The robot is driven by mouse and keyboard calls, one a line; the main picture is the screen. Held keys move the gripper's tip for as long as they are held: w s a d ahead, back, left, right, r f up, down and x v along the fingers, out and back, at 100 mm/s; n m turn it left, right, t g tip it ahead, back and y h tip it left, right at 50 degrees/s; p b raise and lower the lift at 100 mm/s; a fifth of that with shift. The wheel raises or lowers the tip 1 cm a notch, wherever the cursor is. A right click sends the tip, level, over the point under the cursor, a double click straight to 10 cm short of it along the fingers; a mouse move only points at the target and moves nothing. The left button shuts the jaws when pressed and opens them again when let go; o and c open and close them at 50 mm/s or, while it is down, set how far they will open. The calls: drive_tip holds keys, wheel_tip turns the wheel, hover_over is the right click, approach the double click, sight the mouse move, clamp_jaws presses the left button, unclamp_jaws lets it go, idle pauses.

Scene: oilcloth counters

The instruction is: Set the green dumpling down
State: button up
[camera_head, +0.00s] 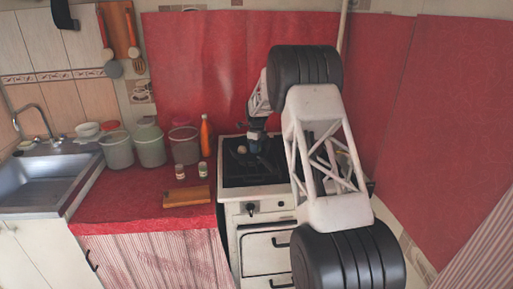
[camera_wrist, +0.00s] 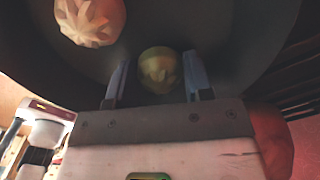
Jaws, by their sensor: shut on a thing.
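The green dumpling (camera_wrist: 158,72) is round and pleated, and sits between the two fingers of my gripper (camera_wrist: 157,63) in the wrist view. My gripper is shut on it, over the dark pan (camera_wrist: 215,28). I cannot tell whether the dumpling touches the pan. A pale, pinkish pleated dumpling (camera_wrist: 90,18) lies in the pan at the upper left, apart from my gripper. In the head view a small pale dumpling (camera_head: 242,149) shows on the stove beside my gripper, and the green one is hidden.
The white stove (camera_head: 262,207) has a black top. To its left, the red counter (camera_head: 140,205) holds a wooden board (camera_head: 187,196), two small jars (camera_head: 202,169), several canisters (camera_head: 150,145) and an orange bottle (camera_head: 206,137). A sink (camera_head: 45,180) is at far left.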

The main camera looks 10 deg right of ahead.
drive_tip(key=shift+f, duration=0.15)
drive_tip(key=o, duration=0.6)
wheel_tip(320, 180, up, 12)
drive_tip(key=shift+r, duration=0.15)
idle(0.7)
drive_tip(key=shift+s+r, duration=0.1)
idle(0.7)
